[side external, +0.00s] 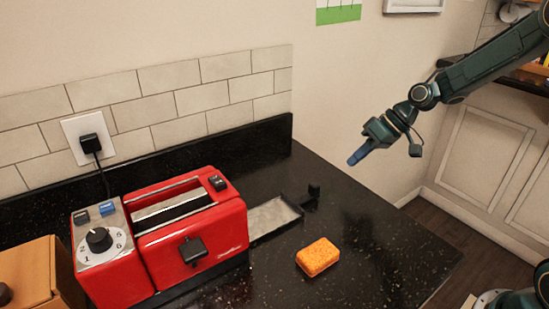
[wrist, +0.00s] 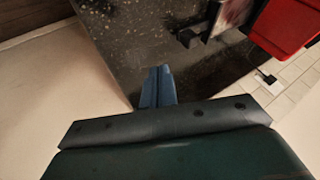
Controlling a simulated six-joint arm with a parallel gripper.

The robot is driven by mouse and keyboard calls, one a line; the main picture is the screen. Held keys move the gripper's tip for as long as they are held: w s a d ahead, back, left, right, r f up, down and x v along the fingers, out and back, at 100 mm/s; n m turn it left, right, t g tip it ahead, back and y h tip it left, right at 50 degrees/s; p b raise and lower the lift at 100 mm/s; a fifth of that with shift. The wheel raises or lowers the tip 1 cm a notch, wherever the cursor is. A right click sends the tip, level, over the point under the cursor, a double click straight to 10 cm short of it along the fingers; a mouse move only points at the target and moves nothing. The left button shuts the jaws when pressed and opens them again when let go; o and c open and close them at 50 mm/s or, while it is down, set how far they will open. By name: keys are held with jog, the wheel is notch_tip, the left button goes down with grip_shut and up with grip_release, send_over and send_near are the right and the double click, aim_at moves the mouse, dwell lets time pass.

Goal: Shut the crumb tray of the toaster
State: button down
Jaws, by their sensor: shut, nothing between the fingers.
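A red toaster (side external: 190,240) stands on the black countertop at the left, with a grey dial panel on its left end. Its crumb tray (side external: 273,217) sticks out from the right end, a shallow metal tray with a black handle (side external: 314,191) at its outer end. My gripper (side external: 357,157) is in the air to the right of the tray handle and above the counter, apart from both. Its blue fingers are shut with nothing between them. In the wrist view my gripper (wrist: 160,75) is over the counter; the tray handle (wrist: 188,38) and red toaster (wrist: 285,25) show at the top right.
An orange sponge (side external: 318,257) lies on the counter in front of the tray. A brown box (side external: 38,272) stands left of the toaster. A black plug sits in the wall socket (side external: 88,138). The counter right of the sponge is clear up to its edge.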

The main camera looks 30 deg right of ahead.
jog(key=x, duration=0.5)
jog(key=shift+a+f, duration=0.1)
jog(key=shift+f, duration=0.1)
jog(key=shift+w+a+f, duration=0.15)
jog(key=shift+a+f, duration=0.05)
jog(key=shift+a, duration=1.9)
jog(key=shift+a, duration=0.15)
send_near(260, 217)
jog(key=x, duration=0.4)
jog(key=shift+f, duration=0.1)
jog(key=shift+a, duration=0.1)
